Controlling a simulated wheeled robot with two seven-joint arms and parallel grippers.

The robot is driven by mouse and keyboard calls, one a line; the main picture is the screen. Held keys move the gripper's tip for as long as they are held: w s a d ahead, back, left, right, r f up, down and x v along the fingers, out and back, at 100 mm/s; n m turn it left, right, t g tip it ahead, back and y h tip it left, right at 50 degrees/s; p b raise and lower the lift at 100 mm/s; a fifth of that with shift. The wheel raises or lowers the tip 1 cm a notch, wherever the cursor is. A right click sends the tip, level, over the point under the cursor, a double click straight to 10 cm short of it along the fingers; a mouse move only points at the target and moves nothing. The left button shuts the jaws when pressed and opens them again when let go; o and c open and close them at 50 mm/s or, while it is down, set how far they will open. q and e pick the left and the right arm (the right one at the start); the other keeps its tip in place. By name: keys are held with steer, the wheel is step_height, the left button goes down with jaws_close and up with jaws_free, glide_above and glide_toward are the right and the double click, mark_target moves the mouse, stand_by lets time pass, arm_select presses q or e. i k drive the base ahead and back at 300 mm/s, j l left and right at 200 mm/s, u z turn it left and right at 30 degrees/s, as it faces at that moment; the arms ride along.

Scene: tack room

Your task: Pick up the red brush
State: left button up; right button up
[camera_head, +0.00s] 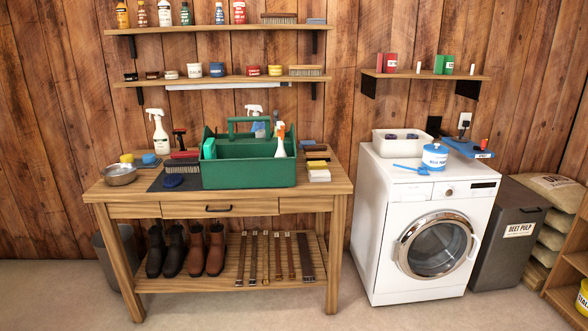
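Neither of my grippers is in view.
The workbench (325,188) also bears a metal bowl (119,175), a white spray bottle (158,135) and stacked sponges (318,172). Shelves with jars hang above. A white washing machine (380,235) stands to the right. Open floor lies in front.

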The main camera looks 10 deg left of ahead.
mark_target(193, 153)
steer(key=i, duration=1.8)
steer(key=u, duration=0.5)
